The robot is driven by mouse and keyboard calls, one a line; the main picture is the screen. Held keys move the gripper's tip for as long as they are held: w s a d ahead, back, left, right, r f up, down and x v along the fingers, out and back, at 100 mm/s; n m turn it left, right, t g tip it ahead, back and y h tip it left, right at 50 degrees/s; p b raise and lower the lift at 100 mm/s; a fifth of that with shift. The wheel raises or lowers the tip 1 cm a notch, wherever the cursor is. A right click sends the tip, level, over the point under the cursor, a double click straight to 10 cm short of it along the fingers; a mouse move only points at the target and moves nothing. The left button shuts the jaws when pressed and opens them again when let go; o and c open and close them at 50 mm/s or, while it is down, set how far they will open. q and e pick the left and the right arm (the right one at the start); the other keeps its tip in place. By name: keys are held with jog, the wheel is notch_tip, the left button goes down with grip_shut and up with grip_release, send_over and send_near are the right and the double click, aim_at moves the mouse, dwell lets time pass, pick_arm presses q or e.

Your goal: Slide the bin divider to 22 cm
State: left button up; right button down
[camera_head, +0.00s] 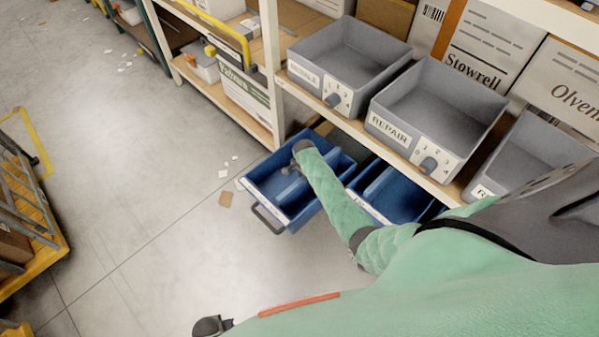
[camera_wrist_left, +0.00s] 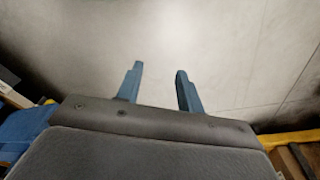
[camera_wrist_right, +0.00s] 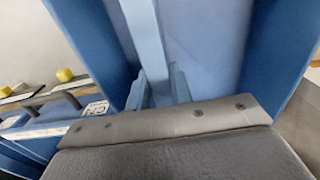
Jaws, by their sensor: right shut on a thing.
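The blue bin (camera_head: 262,213) is pulled out from the lower shelf like a drawer, its handle facing the aisle. The divider (camera_wrist_right: 146,35) is a pale blue upright panel running up the right wrist view, between the bin's side walls. My right gripper (camera_head: 291,170) reaches down into the bin. In the right wrist view its fingers (camera_wrist_right: 157,88) straddle the divider's edge and are shut on it. My arm and hand hide part of the divider in the head view. My left gripper (camera_wrist_left: 160,88) is open and empty over bare floor. I cannot read any scale on the bin.
A second blue bin (camera_head: 398,192) sits beside it on the right, partly behind my arm. Grey bins, including one labelled REPAIR (camera_head: 388,131), stand on the shelf above. A yellow cart (camera_head: 45,262) is at the far left. The floor between is mostly clear, with scattered scraps.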

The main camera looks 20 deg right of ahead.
pick_arm(q)
jog(key=f, duration=0.2)
jog(key=s+a+f, duration=0.1)
jog(key=shift+f+p, duration=0.25)
jog(key=shift+p, duration=0.15)
pick_arm(e)
jog(key=shift+s+d+f, duration=0.1)
jog(key=shift+s+d, duration=0.2)
jog(key=shift+s, duration=0.6)
jog(key=c, duration=1.2)
grip_release()
jog(key=shift+s+d, duration=0.1)
jog(key=shift+c, duration=0.2)
